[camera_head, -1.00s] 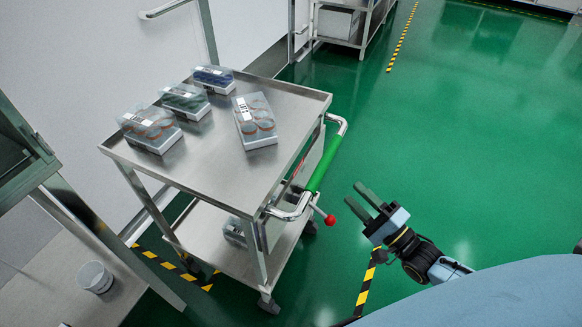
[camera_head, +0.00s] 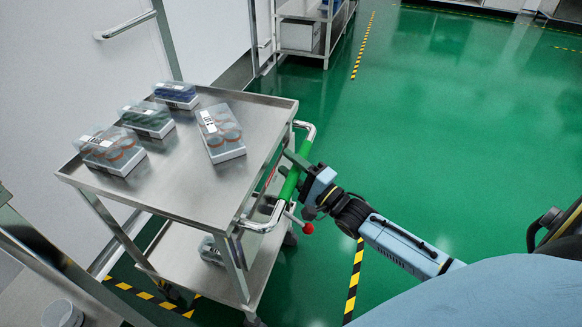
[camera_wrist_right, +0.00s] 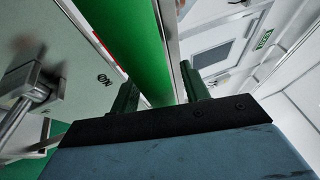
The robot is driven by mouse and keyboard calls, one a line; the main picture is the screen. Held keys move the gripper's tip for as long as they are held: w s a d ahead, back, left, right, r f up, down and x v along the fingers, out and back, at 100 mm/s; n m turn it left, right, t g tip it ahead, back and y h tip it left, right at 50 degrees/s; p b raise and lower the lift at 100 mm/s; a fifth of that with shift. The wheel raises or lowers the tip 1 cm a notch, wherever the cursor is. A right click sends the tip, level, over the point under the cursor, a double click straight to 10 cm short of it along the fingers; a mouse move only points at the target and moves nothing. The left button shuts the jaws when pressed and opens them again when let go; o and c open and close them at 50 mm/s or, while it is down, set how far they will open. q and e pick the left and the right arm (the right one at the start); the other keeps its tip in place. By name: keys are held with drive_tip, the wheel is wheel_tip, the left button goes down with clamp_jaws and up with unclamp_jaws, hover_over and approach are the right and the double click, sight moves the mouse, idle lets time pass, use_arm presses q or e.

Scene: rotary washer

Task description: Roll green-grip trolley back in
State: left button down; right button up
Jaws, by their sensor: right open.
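The steel trolley (camera_head: 185,185) stands at the left in the head view, with a green grip (camera_head: 291,176) on its right-side handle bar. A red-knobbed lever (camera_head: 307,228) sticks out just below the grip. My right gripper (camera_head: 290,165) is open at the green grip. In the right wrist view the green grip (camera_wrist_right: 137,45) passes between the two fingers of my right gripper (camera_wrist_right: 160,90); I cannot tell whether either finger touches it. My left gripper does not show.
Several clear boxes, one being (camera_head: 220,132), stand on the trolley's top. Yellow-black floor tape (camera_head: 353,280) runs beside it. A shelf rack (camera_head: 310,32) stands at the back. Green floor (camera_head: 440,150) is open to the right.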

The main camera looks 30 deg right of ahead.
clamp_jaws()
drive_tip(key=shift+w+a, duration=0.1)
idle(0.3)
